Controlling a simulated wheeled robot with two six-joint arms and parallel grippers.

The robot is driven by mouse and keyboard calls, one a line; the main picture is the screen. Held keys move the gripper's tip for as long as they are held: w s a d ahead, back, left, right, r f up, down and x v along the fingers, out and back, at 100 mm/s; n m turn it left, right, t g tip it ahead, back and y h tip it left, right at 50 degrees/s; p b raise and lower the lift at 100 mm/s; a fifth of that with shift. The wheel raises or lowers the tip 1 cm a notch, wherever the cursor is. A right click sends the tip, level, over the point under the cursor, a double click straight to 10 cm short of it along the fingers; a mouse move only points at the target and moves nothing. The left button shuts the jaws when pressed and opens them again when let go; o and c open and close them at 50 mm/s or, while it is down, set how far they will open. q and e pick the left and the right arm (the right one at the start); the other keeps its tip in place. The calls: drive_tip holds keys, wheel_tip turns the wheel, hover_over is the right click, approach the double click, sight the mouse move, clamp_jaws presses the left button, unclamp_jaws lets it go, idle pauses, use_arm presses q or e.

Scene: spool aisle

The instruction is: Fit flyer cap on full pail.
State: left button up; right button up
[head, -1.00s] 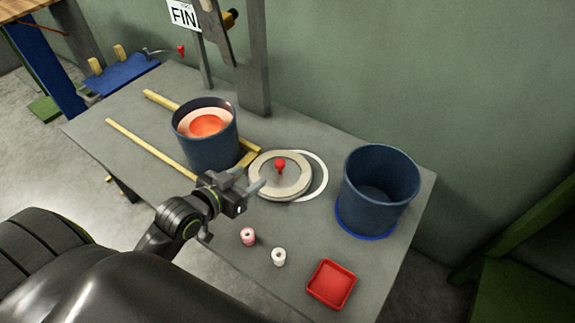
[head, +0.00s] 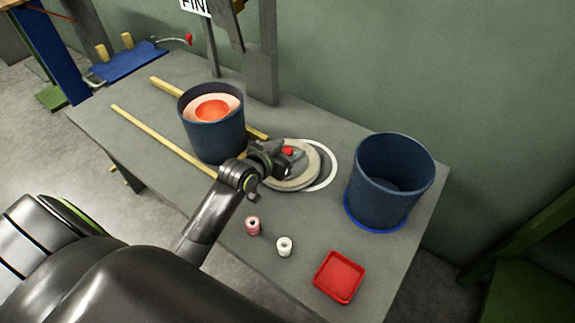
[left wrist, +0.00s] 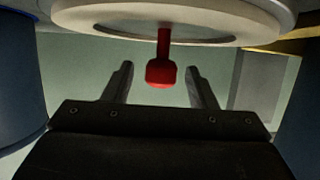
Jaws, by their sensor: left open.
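The flyer cap (head: 311,164) is a pale round disc with a red knob (head: 288,151) at its centre. It lies on the table, partly over a white ring mark. My left gripper (head: 285,158) is at the knob, its fingers open. In the left wrist view the red knob (left wrist: 161,70) shows between the two open fingers (left wrist: 160,85), with a gap on each side. The full pail (head: 213,133) is dark blue, with a pale ring and orange material inside, and stands uncapped behind and left of the cap. My right gripper is not in view.
An empty dark blue pail (head: 388,182) stands on a blue ring at the right. A pink spool (head: 253,226), a white spool (head: 284,246) and a red tray (head: 339,277) lie at the front. Yellow rails (head: 160,139) flank the full pail. A grey post (head: 262,60) rises behind.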

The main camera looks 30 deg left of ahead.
use_arm(q)
drive_tip(key=shift+x, duration=1)
drive_tip(key=shift+r, duration=0.1)
clamp_jaws()
